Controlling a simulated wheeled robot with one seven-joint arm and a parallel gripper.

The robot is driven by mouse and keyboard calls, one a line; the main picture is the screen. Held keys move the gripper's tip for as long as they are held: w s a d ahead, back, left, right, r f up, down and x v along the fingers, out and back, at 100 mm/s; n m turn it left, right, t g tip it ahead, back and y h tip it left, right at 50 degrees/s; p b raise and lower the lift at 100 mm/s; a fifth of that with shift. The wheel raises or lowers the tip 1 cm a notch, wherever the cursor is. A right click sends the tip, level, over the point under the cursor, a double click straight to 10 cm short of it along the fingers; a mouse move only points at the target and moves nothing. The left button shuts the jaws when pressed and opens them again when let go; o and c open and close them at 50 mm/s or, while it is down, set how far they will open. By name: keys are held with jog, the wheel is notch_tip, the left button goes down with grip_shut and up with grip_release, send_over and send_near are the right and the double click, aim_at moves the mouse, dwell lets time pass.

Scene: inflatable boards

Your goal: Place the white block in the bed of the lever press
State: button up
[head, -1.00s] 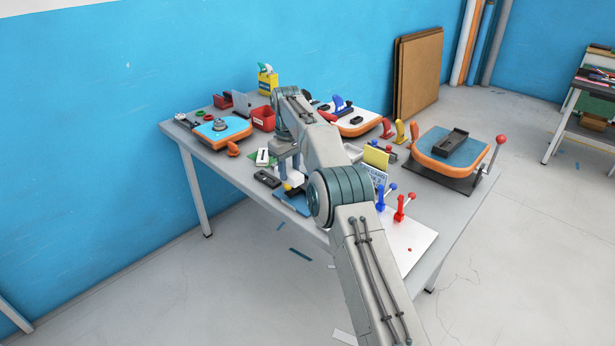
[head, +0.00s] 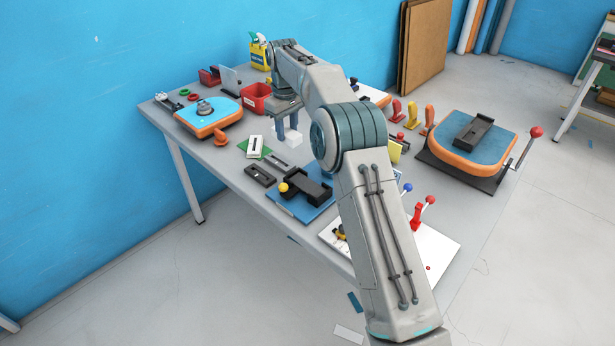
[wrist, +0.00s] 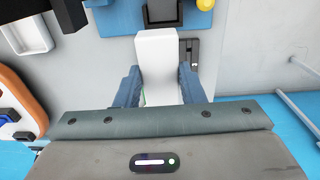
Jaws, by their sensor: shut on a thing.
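My gripper (head: 287,128) is shut on the white block (head: 294,138). In the wrist view the two blue-grey fingers (wrist: 158,88) clasp the sides of the white block (wrist: 157,50), which points away from the palm. A blue plate (head: 290,207) carries a black bed (head: 311,188) with a yellow ball knob (head: 283,187); the block is behind it, toward the wall, apart from it in the head view. The wrist view shows the blue plate (wrist: 120,18) and yellow knob (wrist: 205,4) beyond the block's far end. My arm hides part of the plate's right side.
A larger orange-edged blue board (head: 452,140) with a black block (head: 473,131) and a red-knobbed lever (head: 536,132) stands at right. A red bin (head: 256,98), white-and-green item (head: 254,146) and dark tray (head: 260,175) lie near the gripper.

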aim_at(291, 130)
jog(key=f, duration=0.2)
jog(key=d+f, duration=0.1)
jog(key=shift+w, duration=0.35)
jog(key=s+d+f, duration=0.1)
jog(key=s, duration=0.1)
jog(key=s+d+f, duration=0.1)
jog(key=s, duration=0.1)
jog(key=s+d+f, duration=0.1)
jog(key=s, duration=0.1)
jog(key=shift+d+f, duration=0.35)
jog(key=shift+d, duration=0.05)
jog(key=shift+s+d+f, duration=0.35)
jog(key=shift+s+f, duration=0.15)
jog(key=shift+f, duration=1.9)
jog(key=shift+f, duration=0.2)
jog(key=o, duration=1.1)
jog(key=shift+c, duration=0.2)
jog(key=shift+r, duration=0.15)
